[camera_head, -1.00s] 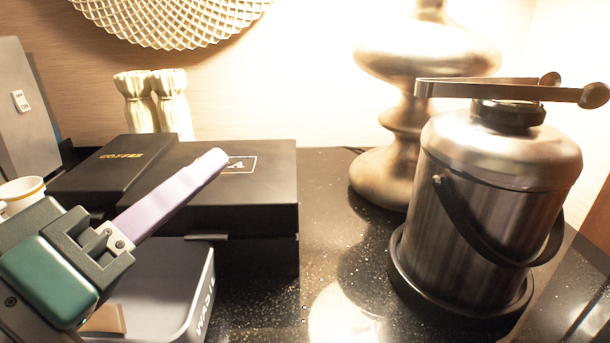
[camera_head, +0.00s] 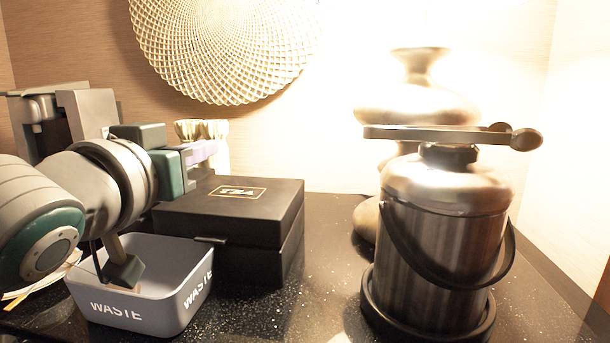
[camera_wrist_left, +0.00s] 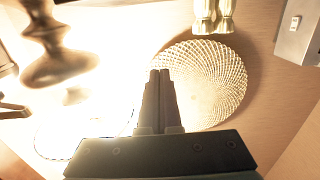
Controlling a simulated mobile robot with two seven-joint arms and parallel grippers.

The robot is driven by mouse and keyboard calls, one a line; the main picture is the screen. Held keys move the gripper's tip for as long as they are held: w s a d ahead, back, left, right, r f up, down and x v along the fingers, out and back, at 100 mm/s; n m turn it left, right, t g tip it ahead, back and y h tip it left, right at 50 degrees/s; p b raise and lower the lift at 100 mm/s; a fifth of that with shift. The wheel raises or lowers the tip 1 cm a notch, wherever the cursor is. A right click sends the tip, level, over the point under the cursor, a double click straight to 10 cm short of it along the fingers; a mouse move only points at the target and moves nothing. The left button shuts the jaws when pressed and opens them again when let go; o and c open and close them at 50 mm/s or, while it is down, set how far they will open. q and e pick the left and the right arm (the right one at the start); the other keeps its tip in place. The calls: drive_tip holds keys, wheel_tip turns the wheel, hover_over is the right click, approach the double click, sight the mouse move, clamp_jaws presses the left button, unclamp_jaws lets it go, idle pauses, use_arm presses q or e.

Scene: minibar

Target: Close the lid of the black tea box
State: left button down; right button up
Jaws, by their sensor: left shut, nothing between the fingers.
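The black tea box (camera_head: 240,220) stands on the dark speckled counter, left of centre in the head view. Its lid (camera_head: 215,199), with gold TEA lettering, lies flat over the box, with a thin seam along the side. My left gripper (camera_head: 212,150) is above the back left part of the box, its lilac fingers pointing right. In the left wrist view its fingers (camera_wrist_left: 160,75) are together with nothing between them. The wrist view does not show the tea box. My right gripper is in neither view.
A grey waste bin (camera_head: 130,315) stands in front of the box. A steel ice bucket (camera_head: 440,245) with tongs (camera_head: 440,133) on top stands at right. A metallic lamp (camera_head: 415,100) is behind it. Gold vases (camera_head: 203,130) stand behind the gripper. Counter between box and bucket is clear.

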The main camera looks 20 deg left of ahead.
sight(212, 219)
use_arm(q)
wheel_tip(212, 219, down, 3)
drive_tip(key=shift+r+b, duration=0.1)
drive_tip(key=shift+b, duration=0.35)
drive_tip(key=shift+s+f, duration=0.2)
drive_tip(key=shift+f, duration=0.3)
drive_tip(key=f+b, duration=0.1)
drive_tip(key=f, duration=0.1)
drive_tip(key=s+f+b, duration=0.1)
drive_tip(key=f, duration=0.1)
drive_tip(key=f+b, duration=0.1)
drive_tip(key=f, duration=0.1)
drive_tip(key=shift+s+d+b, duration=0.3)
drive_tip(key=shift+s+b, duration=0.05)
drive_tip(key=shift+s, duration=0.05)
drive_tip(key=shift+r, duration=0.15)
